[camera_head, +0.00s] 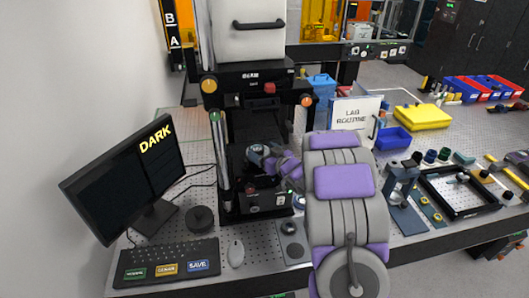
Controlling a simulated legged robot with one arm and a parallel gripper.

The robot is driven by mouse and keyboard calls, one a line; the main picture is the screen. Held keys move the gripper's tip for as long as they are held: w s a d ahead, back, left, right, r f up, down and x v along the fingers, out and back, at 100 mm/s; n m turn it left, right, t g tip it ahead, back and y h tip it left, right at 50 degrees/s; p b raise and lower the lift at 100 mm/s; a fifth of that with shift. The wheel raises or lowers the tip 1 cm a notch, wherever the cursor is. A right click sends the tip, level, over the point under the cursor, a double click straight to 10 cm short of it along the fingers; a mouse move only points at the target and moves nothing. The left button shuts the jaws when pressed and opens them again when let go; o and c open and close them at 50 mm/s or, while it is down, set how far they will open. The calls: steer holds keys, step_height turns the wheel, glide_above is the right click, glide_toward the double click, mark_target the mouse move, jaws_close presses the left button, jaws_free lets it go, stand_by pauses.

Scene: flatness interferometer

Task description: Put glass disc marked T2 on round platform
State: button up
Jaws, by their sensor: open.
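My arm reaches from the lower right into the bay of the dark interferometer (262,77). My gripper (262,156) is at the bay's middle, small in view and partly hidden by my own purple and grey arm links. It is open. A pale, round, shiny piece (257,149) shows at the gripper's tip; I cannot tell whether it is the glass disc T2 or whether it touches the round platform. The platform itself is not clearly visible behind the gripper. No T2 mark is readable.
A grey plate (280,240) with round spots lies at the front edge, left of my arm. A monitor (122,176) reading DARK, a keyboard (168,262), a mouse (236,252) and a black round piece (200,219) are left. A sign (352,115), blue bin (394,138) and yellow case (421,117) stand right.

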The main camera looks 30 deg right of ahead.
steer(key=shift+a, duration=0.1)
steer(key=v, duration=1.2)
steer(key=s+a+r+g+h, duration=0.1)
steer(key=s+a+g, duration=0.5)
steer(key=s, duration=0.6)
steer(key=s+a+r+m+g, duration=0.1)
steer(key=s+a+r+g, duration=0.1)
steer(key=s+a+g, duration=0.4)
steer(key=s+a+r+g+h, duration=0.1)
steer(key=s+a+g, duration=0.4)
steer(key=s, duration=1.5)
steer(key=a+r, duration=0.1)
steer(key=a, duration=0.4)
steer(key=shift+a+m+g+h, duration=0.3)
steer(key=shift+g, duration=0.1)
